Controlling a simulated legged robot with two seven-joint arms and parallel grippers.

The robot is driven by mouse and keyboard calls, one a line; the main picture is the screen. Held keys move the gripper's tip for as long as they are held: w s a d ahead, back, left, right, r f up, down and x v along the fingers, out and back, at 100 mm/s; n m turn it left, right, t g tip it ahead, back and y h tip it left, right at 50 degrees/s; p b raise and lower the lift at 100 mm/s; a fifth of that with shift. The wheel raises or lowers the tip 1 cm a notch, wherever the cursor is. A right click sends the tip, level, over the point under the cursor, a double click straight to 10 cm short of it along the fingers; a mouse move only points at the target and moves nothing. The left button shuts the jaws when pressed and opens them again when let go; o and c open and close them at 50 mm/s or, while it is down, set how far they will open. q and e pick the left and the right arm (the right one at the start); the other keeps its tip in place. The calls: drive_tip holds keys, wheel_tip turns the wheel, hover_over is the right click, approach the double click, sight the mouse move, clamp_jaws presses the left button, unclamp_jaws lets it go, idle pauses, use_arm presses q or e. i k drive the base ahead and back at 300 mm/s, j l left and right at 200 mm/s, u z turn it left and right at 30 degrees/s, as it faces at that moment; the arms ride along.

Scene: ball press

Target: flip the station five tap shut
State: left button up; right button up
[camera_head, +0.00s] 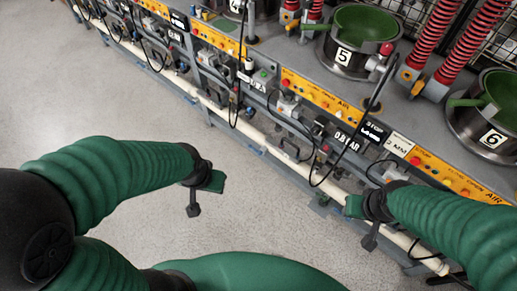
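The station five pot (345,58) is a steel drum with a green inside and a "5" label, on the bench at upper right. Its tap (376,64) is a metal fitting on the pot's right side with a red ball knob (387,48). The knob stands up above the fitting; whether the tap is open or shut is unclear. My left gripper (204,194) hangs over bare floor, far from the pot. My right gripper (362,222) is in front of the bench's lower edge, well below the tap. Both look empty; their finger opening is unclear.
Pot six (489,118) stands at the right edge. Red springs (434,40) rise between the pots. Yellow control panels (310,92), black hoses and a pale pipe (275,140) line the bench front. The grey floor (90,110) at left is clear.

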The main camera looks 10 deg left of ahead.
sight(260, 153)
drive_tip(key=i+j+z, duration=0.15)
drive_tip(key=j+z, duration=0.25)
drive_tip(key=i+j+z, duration=0.15)
drive_tip(key=z, duration=0.25)
drive_tip(key=j, duration=0.1)
